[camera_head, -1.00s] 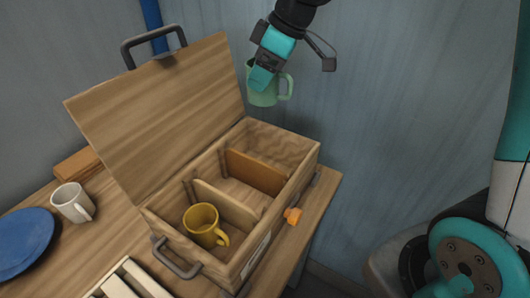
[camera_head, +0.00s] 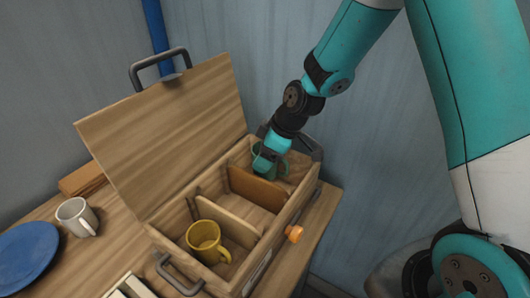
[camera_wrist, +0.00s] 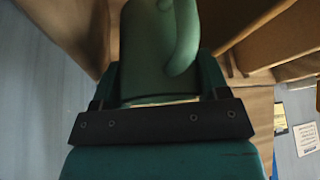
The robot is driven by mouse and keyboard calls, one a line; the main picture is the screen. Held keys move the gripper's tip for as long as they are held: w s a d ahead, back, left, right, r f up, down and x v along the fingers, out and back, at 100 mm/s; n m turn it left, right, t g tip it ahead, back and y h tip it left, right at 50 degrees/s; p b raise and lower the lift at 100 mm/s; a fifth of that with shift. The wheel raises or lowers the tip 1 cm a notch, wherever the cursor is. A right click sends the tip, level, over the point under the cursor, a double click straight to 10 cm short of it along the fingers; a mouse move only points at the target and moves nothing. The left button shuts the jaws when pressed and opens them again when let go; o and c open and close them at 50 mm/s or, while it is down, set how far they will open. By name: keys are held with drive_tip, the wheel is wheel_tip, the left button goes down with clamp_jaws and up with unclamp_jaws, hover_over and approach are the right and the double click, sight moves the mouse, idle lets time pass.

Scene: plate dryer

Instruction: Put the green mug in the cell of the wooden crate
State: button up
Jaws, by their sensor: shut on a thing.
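The wooden crate (camera_head: 276,233) stands open on the table, its lid raised, split by dividers into three cells. The green mug (camera_head: 283,165) is down in the far cell, partly hidden by my gripper. My gripper (camera_head: 264,164) reaches into that cell from above and is shut on the mug. In the wrist view the green mug (camera_wrist: 150,50) sits between the fingers, its handle to the right. Whether its base touches the cell floor cannot be seen. A yellow mug (camera_head: 204,238) is in the near cell; the middle cell is empty.
A white mug (camera_head: 73,218) and a blue plate (camera_head: 25,252) are on the table at left. The raised lid (camera_head: 170,135) stands left of my gripper. An orange knob (camera_head: 294,233) is beside the crate's right wall.

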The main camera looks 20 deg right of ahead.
drive_tip(key=shift+f+b, duration=0.6)
drive_tip(key=o, duration=1.3)
drive_tip(key=shift+r, duration=0.1)
drive_tip(key=shift+w+r+p, duration=0.1)
drive_tip(key=shift+r+p, duration=0.35)
drive_tip(key=s+b+v, duration=0.1)
drive_tip(key=b+v, duration=0.1)
drive_tip(key=v, duration=1)
drive_tip(key=s+a+r+m+g, duration=0.1)
drive_tip(key=s+a, duration=0.2)
drive_tip(key=s, duration=0.4)
drive_tip(key=s+a+r+m, duration=0.2)
drive_tip(key=s, duration=0.5)
drive_tip(key=s+a+r+m+g, duration=0.1)
drive_tip(key=s+a+r, duration=0.1)
drive_tip(key=s, duration=0.5)
drive_tip(key=shift+s+a+m+g, duration=0.15)
drive_tip(key=shift+a, duration=0.3)
drive_tip(key=shift+s+a+m+g, duration=0.15)
drive_tip(key=shift+a, duration=0.3)
